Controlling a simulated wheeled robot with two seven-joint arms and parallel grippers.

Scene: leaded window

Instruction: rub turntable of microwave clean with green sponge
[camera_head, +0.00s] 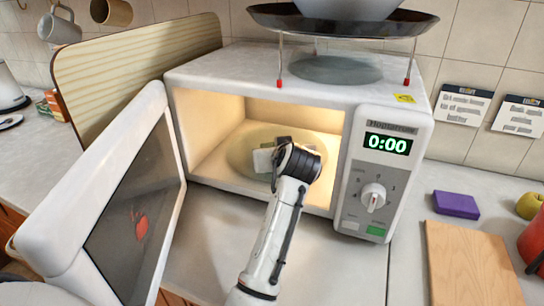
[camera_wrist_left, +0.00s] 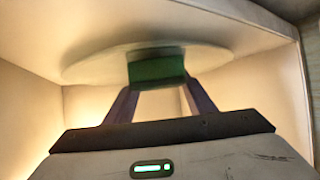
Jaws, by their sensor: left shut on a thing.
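The microwave (camera_head: 265,85) stands on the counter with its door (camera_head: 135,205) swung open to the left and its inside lit. Its round pale turntable (camera_head: 240,152) lies on the cavity floor, partly covered by my wrist; it also shows in the left wrist view (camera_wrist_left: 95,68). My left gripper (camera_wrist_left: 158,84) is inside the cavity, shut on the green sponge (camera_wrist_left: 156,66). The sponge is at the turntable's edge in the wrist view and overlaps it; whether they touch is hard to tell. In the head view my wrist largely hides the fingers and sponge. My right gripper is not in view.
A purple sponge (camera_head: 456,205) and a wooden board (camera_head: 470,265) lie on the counter at right. A yellow fruit (camera_head: 529,205) is beyond the board. The cavity walls and open door closely flank my arm.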

